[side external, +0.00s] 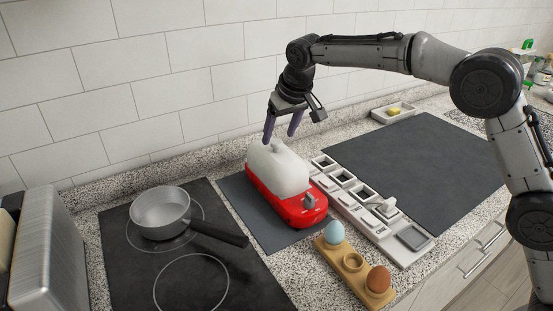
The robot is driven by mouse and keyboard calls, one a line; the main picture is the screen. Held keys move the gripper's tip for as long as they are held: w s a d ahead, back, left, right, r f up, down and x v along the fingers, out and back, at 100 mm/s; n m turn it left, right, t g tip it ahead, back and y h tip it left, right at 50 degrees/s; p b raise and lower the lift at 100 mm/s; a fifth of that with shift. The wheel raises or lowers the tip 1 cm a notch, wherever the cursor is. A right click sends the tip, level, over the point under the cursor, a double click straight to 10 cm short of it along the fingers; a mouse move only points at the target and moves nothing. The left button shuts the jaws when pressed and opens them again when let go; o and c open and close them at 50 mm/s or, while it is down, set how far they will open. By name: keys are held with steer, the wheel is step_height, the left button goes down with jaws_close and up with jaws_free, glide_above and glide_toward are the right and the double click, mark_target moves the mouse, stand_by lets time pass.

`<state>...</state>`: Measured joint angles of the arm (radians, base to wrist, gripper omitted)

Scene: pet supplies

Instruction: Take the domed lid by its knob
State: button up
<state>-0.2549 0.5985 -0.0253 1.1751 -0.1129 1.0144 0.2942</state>
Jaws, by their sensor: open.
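The domed lid (283,174) is whitish and cloudy, and sits on a long red base (292,209) on a dark mat. A small raised part that looks like its knob (278,146) is at the top of the lid; its outline is hard to make out. My gripper (279,138) is at the top of the lid, pointing down, with its two purple fingers apart. The fingertips are close to the knob, one on each side in this view. Whether they touch the lid, I cannot tell.
A white compartment strip (351,208) lies right of the base. A wooden holder (333,257) with a blue egg and a brown egg is in front. A dark mat (420,165) at right is clear.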

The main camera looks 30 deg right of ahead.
mark_target(277, 141)
steer(key=shift+x, duration=1.75)
steer(key=shift+s, duration=0.1)
jaws_close()
